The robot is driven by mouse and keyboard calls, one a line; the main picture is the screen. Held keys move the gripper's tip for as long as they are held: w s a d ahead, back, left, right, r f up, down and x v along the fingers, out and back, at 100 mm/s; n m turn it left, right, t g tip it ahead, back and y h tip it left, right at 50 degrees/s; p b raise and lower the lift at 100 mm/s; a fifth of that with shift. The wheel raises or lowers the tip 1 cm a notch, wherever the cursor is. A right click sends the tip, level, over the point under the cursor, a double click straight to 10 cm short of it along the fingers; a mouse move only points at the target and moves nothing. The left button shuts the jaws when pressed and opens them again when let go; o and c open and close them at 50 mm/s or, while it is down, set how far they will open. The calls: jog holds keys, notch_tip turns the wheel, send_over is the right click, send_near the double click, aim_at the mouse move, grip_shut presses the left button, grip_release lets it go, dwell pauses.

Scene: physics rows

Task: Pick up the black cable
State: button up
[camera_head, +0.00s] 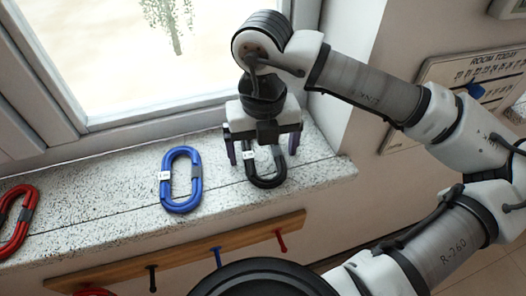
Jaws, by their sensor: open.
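The black cable (268,180) is a coiled loop with a small white tag, lying on the speckled stone window sill near its right end. My gripper (264,155) is above it, pointing down, with its two fingers apart. One finger shows on each side of the loop in the picture. The upper part of the loop is hidden behind my gripper. I cannot tell how far the fingertips are above the sill.
A blue cable loop (181,184) lies on the sill (110,210) left of the black one, and a red loop (14,222) lies at the far left. The window is behind. A wooden peg rail (190,250) runs below the sill. A sign board (465,80) hangs at right.

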jog(key=c, duration=1.1)
jog(key=shift+r, duration=0.1)
notch_tip(320, 180, up, 20)
jog(key=shift+f+b, duration=0.1)
jog(key=shift+b, duration=0.7)
